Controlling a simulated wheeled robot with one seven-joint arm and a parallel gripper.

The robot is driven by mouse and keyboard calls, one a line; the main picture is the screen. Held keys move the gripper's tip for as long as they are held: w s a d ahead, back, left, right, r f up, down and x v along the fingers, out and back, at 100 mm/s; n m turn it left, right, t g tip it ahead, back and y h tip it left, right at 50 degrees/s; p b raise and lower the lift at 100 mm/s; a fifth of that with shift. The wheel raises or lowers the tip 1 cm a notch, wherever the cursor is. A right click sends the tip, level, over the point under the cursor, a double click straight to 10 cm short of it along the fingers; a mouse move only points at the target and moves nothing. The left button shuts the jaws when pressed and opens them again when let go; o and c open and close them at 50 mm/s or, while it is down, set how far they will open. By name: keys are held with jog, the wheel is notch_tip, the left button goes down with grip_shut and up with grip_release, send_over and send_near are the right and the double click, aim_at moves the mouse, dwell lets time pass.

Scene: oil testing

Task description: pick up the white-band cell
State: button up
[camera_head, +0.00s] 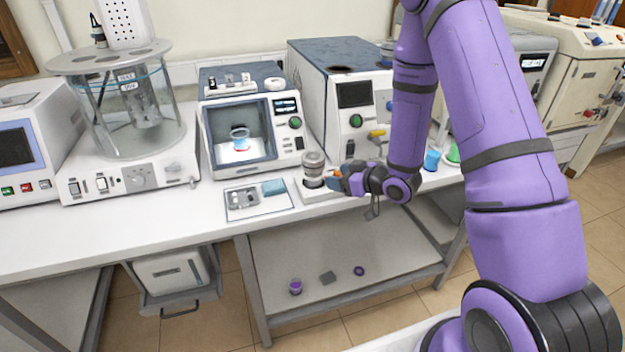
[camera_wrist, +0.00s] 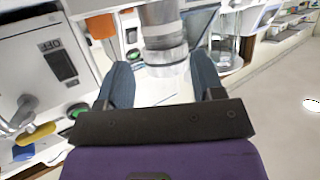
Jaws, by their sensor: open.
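A grey and pale cylindrical cell (camera_head: 313,168) stands upright on a small white stand (camera_head: 318,190) at the bench's front edge. I take it for the white-band cell, though its band is hard to make out. In the wrist view the cell (camera_wrist: 163,38) is upright just ahead of and partly between my fingers. My gripper (camera_head: 338,182) is right of the cell at about its lower height, pointing left. The wrist view shows my gripper (camera_wrist: 163,78) open, with a blue-grey finger on each side and a gap around the cell. Contact cannot be told.
A tall white instrument (camera_head: 335,85) stands close behind my gripper. A mat with small parts (camera_head: 258,200) lies left of the stand. A blue cup (camera_head: 431,160) stands to the right.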

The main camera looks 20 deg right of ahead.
aim_at(321, 176)
jog(key=x, duration=0.8)
jog(key=shift+f, duration=0.3)
jog(key=c, duration=0.7)
jog(key=shift+r, duration=5.05)
jog(key=shift+c, duration=0.3)
